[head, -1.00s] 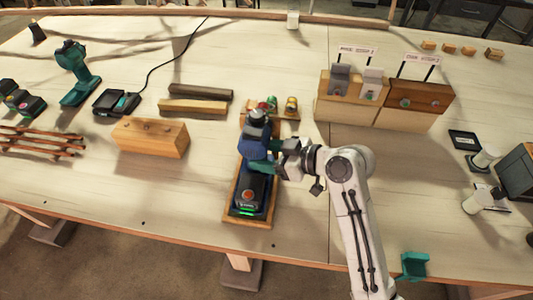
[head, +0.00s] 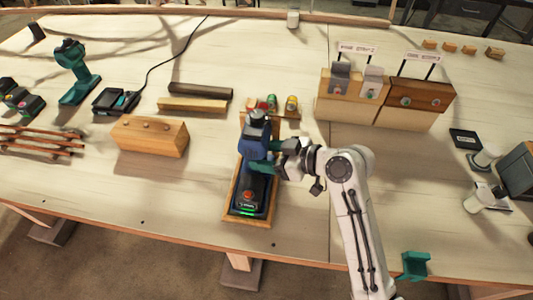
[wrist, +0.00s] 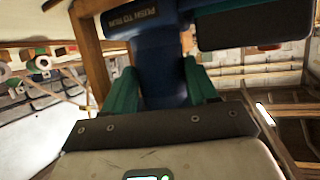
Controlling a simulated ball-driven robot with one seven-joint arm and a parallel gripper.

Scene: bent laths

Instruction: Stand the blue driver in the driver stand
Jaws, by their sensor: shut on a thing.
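The blue driver (head: 256,135) stands upright over the driver stand (head: 232,207), a wooden-framed tray with a dark inside and a green light near its front edge. The driver's dark chuck points up and back. My gripper (head: 281,155) reaches in from the right and is shut on the driver's blue handle. In the wrist view the handle (wrist: 158,65) sits between the two green fingers of my gripper (wrist: 160,90). Whether the driver's base rests on the stand cannot be told, as the driver and gripper cover part of it.
Small coloured pieces (head: 271,102) stand just behind the stand. A wooden block (head: 150,137) and two bars (head: 196,105) lie left. A green drill (head: 75,72) and a charger (head: 116,101) are farther left. A wooden rack (head: 385,100) stands back right.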

